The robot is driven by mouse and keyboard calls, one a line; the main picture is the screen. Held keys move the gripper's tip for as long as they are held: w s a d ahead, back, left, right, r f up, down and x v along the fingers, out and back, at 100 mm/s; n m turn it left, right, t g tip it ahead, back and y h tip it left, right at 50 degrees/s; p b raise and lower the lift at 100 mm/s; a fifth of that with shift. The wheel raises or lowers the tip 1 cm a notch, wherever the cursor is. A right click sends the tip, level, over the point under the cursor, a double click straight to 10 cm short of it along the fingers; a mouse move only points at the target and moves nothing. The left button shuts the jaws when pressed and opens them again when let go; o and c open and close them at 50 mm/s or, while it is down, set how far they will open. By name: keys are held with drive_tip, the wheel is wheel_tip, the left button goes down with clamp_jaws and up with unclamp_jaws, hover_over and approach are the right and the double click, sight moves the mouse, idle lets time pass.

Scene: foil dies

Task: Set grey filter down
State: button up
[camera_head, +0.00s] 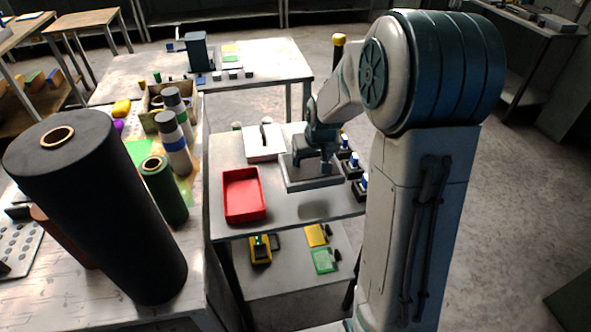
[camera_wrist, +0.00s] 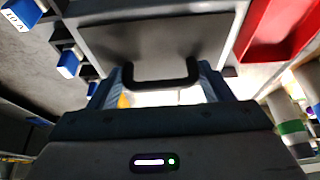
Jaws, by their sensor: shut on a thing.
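The grey filter (camera_head: 312,184) is a flat grey slab with a dark handle on top. My gripper (camera_head: 318,150) is shut on that handle from above. In the head view the filter hangs level over the grey table (camera_head: 285,221), and a dark shadow shows on the tabletop below it, apart from its front edge. In the wrist view the filter (camera_wrist: 155,40) is a dark grey panel, and its black handle crosses between the fingers of my gripper (camera_wrist: 165,84). The underside of the filter is hidden.
A red tray (camera_head: 244,195) stands left of the filter. A white slab with a handle (camera_head: 262,143) lies behind-left. Several blue-and-white blocks in black holders (camera_head: 361,187) line the right edge. The tabletop's front middle is clear. Large rolls (camera_head: 95,205) stand on the left bench.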

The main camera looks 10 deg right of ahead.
sight(299, 170)
drive_tip(key=a+f, duration=0.1)
drive_tip(key=w+a+f, duration=0.1)
drive_tip(key=a, duration=0.1)
drive_tip(key=shift+a, duration=0.2)
drive_tip(key=shift+f+p, duration=0.5)
drive_tip(key=shift+f, duration=1.6)
drive_tip(key=shift+f, duration=0.2)
drive_tip(key=o, duration=1.5)
drive_tip(key=shift+s, duration=0.1)
drive_tip(key=shift+c, duration=0.2)
drive_tip(key=shift+r, duration=0.1)
